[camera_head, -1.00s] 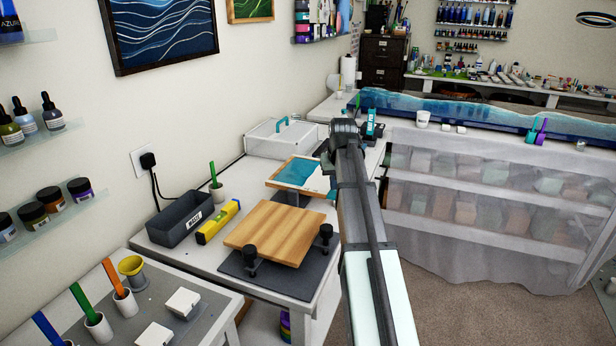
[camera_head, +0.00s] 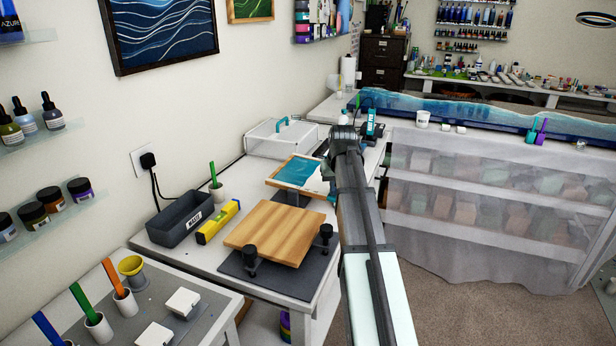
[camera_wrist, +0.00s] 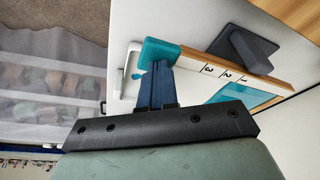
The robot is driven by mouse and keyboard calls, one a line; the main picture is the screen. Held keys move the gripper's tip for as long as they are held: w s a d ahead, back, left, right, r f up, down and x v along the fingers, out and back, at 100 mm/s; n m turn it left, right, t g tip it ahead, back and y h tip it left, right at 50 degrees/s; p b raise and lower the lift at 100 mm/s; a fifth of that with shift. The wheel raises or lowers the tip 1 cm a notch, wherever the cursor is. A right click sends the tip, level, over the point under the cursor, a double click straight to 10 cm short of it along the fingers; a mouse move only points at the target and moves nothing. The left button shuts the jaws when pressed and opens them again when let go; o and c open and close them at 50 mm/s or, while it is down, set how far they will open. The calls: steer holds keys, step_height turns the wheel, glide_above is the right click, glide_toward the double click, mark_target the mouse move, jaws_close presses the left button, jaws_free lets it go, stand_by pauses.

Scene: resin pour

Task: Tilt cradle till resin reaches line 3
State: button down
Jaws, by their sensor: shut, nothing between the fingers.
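The cradle is a wood-rimmed white tray (camera_head: 272,183), left of my forearm in the head view. Teal resin (camera_head: 297,172) covers its left and middle part, with bare white floor at right. In the wrist view the resin (camera_wrist: 252,97) lies on the side of marks 1 and 2; mark 3 (camera_wrist: 207,70) stands over bare white. Its exact edge is hard to read. My wrist hides the cradle's right end in the head view.
A wooden board (camera_head: 275,233) on dark clamps stands in front of the cradle. A yellow level (camera_head: 218,222), a grey bin (camera_head: 180,217) and a cup with a green stick (camera_head: 216,188) lie left. A clear-sided box (camera_head: 275,140) stands behind.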

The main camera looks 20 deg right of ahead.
steer(key=shift+f, duration=0.75)
steer(key=shift+r, duration=0.15)
stand_by(3.9)
steer(key=shift+r, duration=2.9)
